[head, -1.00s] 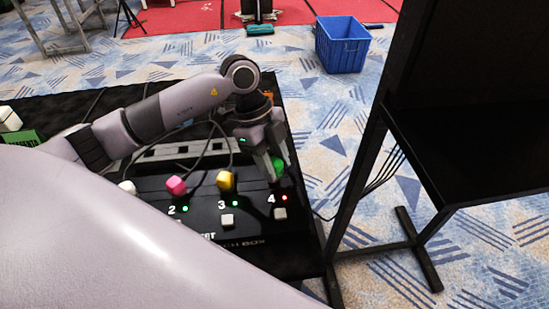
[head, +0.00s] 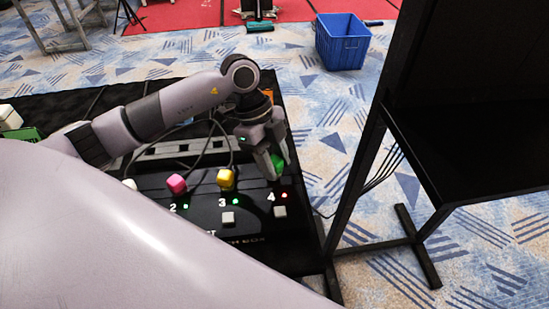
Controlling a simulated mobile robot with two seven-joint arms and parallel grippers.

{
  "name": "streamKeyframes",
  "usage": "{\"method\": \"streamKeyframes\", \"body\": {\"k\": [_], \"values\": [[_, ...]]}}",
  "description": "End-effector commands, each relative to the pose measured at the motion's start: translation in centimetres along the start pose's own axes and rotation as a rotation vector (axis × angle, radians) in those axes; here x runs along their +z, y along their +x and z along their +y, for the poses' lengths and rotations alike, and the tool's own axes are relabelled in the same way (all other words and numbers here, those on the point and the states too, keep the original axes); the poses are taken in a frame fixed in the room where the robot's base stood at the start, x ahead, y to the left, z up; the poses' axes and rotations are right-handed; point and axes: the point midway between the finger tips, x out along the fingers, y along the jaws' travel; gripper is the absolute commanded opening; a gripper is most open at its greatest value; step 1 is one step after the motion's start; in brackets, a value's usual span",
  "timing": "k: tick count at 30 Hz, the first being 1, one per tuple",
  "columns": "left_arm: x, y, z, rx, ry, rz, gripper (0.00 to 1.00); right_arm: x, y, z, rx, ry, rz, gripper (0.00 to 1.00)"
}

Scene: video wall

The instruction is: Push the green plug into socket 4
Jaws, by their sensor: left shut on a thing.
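The black patch box (head: 190,225) has a row of numbered sockets with buttons and lights. The green plug (head: 277,161) is at the box's right end, above the number 4. My left gripper (head: 273,168) is shut on it, and its fingers cover part of the plug. Socket 4 itself is hidden behind the plug and fingers, so I cannot tell how deep the plug sits. The light by number 4 (head: 284,195) is red. The lights by 2 and 3 are green. My right gripper is not in view.
A pink plug (head: 176,184) and a yellow plug (head: 226,179) stand left of the green one, with a white plug (head: 130,184) further left. Dark cables loop behind them. A black metal stand (head: 358,185) rises close to the box's right. A blue crate (head: 342,43) is on the floor.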

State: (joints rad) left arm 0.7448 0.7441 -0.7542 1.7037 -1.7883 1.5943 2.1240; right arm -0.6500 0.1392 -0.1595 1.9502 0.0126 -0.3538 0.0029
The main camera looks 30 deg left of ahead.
Motion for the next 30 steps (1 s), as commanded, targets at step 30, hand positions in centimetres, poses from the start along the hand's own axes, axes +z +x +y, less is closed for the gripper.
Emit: {"method": "streamKeyframes", "body": {"k": [30], "values": [[0.0, 0.02, 0.02, 0.0, 0.0, 0.0, 0.09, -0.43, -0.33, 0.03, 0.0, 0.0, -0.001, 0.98]]}}
